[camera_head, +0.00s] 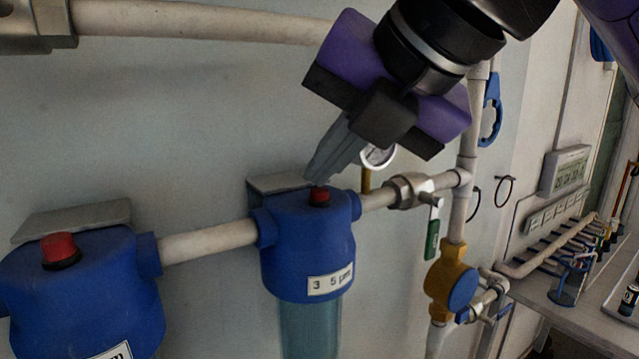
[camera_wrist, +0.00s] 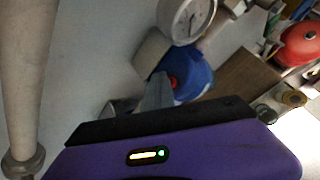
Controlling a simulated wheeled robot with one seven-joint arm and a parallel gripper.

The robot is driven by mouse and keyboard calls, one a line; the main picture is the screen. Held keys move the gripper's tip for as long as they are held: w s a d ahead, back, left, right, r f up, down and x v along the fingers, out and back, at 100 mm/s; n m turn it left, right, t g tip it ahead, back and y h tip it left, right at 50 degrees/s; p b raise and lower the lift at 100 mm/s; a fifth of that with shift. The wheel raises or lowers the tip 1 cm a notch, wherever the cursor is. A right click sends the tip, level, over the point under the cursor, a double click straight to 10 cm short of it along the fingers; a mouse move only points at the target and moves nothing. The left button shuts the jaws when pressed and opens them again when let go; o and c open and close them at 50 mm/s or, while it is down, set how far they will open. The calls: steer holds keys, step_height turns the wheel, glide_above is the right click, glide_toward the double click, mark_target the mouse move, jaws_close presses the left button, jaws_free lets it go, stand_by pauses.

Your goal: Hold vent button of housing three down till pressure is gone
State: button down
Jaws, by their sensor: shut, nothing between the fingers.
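Housing three (camera_head: 309,240) is a blue filter cap with a clear bowl below it and a label reading "3 5 µm", at the middle of the head view. Its red vent button (camera_head: 319,196) stands on top. My gripper (camera_head: 317,178) is shut and empty, pointing down and left, with its tips just above the red button; I cannot tell whether they touch it. In the wrist view the blue cap (camera_wrist: 195,75) shows beyond the fingers (camera_wrist: 158,93), with part of the red button (camera_wrist: 173,83). A round pressure gauge (camera_head: 379,155) is partly hidden behind my gripper; its reading is too small to tell.
Another blue housing (camera_head: 85,290) with a red button (camera_head: 59,248) stands at the left, joined by a pale pipe (camera_head: 208,242). A valve with a green handle (camera_head: 432,238) and a yellow fitting (camera_head: 450,287) are at the right. A bench (camera_head: 580,312) lies far right.

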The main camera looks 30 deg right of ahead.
mark_target(325, 203)
steer(key=shift+r+p, duration=0.9)
steer(key=shift+p, duration=0.1)
step_height(325, 203, up, 5)
steer(key=p, duration=0.4)
steer(key=shift+p, duration=0.35)
